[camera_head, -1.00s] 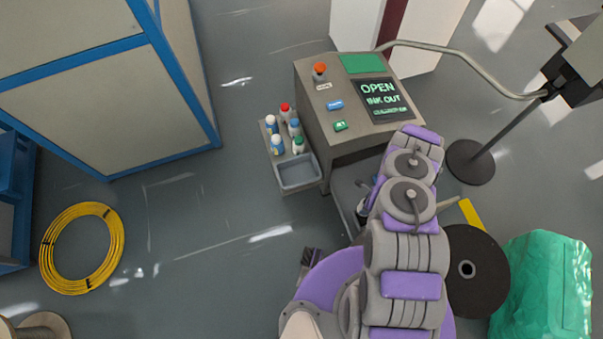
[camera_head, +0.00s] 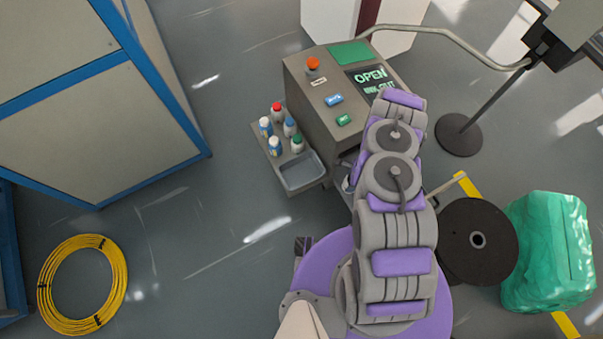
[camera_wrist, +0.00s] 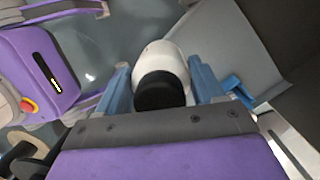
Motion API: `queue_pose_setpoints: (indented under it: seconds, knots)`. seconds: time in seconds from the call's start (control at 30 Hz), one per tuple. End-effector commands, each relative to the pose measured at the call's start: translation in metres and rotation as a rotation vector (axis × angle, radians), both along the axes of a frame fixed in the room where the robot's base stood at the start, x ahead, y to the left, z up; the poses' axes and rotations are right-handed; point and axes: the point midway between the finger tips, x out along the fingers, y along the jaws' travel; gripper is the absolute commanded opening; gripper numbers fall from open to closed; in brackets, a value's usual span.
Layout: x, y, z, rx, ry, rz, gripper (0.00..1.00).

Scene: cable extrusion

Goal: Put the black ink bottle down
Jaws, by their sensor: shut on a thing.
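In the wrist view, a white bottle with a black cap (camera_wrist: 160,90) sits between the two blue fingers of my gripper (camera_wrist: 162,76). The gripper is shut on this black ink bottle, with a finger against each side. The cap faces the camera, and the lower part of the bottle is hidden. In the head view my arm covers most of the gripper and bottle, beside the console's lower front. I cannot tell whether the bottle touches a surface.
The grey console (camera_head: 330,107) has a side tray (camera_head: 301,172) with several capped bottles and an empty-looking bin. A black reel (camera_head: 455,220) and green wrapped block (camera_head: 548,250) stand right. A yellow cable coil (camera_head: 83,285) lies left. Floor between is clear.

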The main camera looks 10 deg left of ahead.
Motion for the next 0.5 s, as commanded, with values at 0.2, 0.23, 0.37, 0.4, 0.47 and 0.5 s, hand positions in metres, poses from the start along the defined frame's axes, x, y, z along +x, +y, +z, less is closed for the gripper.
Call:
queue_pose_setpoints:
  seconds: [0.2,0.23,0.37,0.4,0.47,0.5]
  knots:
    - [0.007,-0.001,0.034,0.006,-0.003,0.102,0.29]
    - [0.009,-0.002,0.04,0.006,-0.004,0.119,0.29]
    - [0.014,-0.004,0.059,0.011,-0.008,0.184,0.29]
    - [0.014,-0.005,0.065,0.012,-0.008,0.202,0.29]
    - [0.015,-0.007,0.073,0.007,-0.008,0.229,0.29]
    - [0.017,-0.007,0.08,0.007,-0.01,0.247,0.22]
